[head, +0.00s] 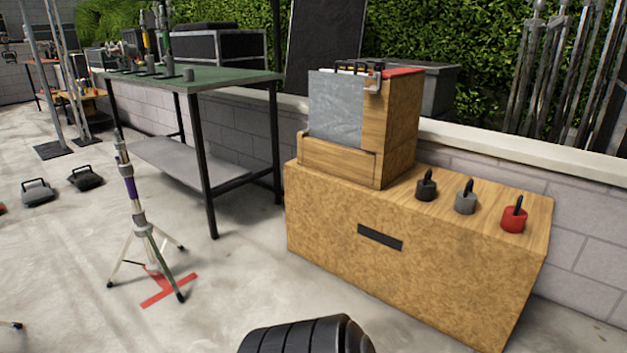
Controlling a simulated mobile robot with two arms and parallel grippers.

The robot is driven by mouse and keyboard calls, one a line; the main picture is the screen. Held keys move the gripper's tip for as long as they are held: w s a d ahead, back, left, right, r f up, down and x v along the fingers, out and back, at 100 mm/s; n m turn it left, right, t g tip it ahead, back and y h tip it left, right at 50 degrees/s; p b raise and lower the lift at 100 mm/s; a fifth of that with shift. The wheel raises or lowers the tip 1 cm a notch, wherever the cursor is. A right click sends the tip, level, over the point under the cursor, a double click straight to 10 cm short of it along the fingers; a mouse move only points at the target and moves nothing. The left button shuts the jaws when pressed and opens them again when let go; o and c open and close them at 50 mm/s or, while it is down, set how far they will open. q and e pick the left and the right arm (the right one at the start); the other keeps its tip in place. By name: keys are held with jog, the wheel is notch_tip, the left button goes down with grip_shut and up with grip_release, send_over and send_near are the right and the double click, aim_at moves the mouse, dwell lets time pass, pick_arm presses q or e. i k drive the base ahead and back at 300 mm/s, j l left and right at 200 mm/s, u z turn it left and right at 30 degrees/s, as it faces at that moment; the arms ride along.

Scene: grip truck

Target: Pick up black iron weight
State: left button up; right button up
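A small black weight (426,189) with an upright handle stands on top of the wooden box (400,271), toward its right half. A grey weight (465,202) and a red weight (514,219) of the same shape stand to its right in a row. On the floor at the far left lie a black block with a handle (86,179) and a grey one with a handle (37,192).
A wooden case with a grey panel (340,107) stands on the box, left of the black weight. A green-topped table (221,77) and a tripod stand (141,226) are at left. A low block wall (598,235) runs behind. The concrete floor before the box looks mostly clear.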

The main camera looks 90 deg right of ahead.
aim_at(426, 187)
jog(key=z, duration=3.45)
jog(key=i+j+z, duration=0.15)
jog(key=i, duration=0.4)
jog(key=i+j+z, duration=0.2)
jog(key=i, duration=0.35)
jog(key=i+j+z, duration=0.15)
jog(key=i, duration=0.4)
jog(key=i+j+z, duration=0.15)
jog(key=i, duration=0.35)
jog(key=i+j, duration=0.05)
jog(key=j, duration=0.05)
